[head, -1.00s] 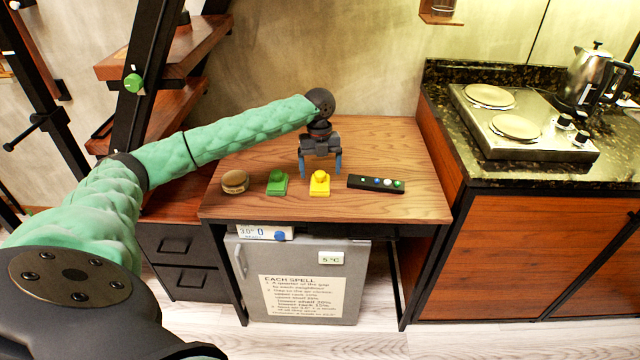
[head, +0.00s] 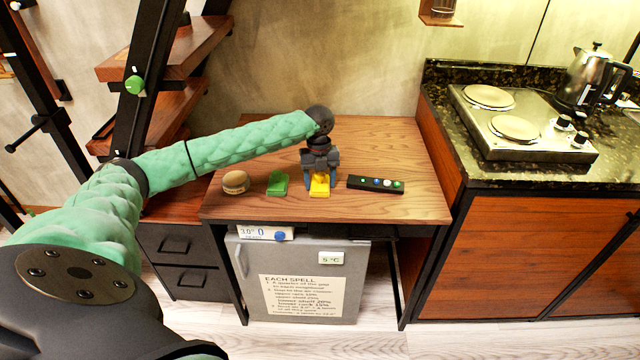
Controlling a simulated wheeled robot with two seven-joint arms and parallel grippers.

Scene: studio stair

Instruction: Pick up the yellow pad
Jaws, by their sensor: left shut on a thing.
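The yellow pad (head: 319,190) is on the wooden table, between the green pad and the black strip. My left gripper (head: 320,182) has come down over it from behind and is shut on it. The gripper's fingers and body hide the upper part of the pad. I cannot tell any gap between the pad and the table top. My right gripper is not in view.
On the table (head: 390,150), a green pad (head: 277,184) and a round brown object (head: 235,182) lie left of the yellow pad. A black strip with coloured buttons (head: 376,184) lies close on its right. The table's back right is clear.

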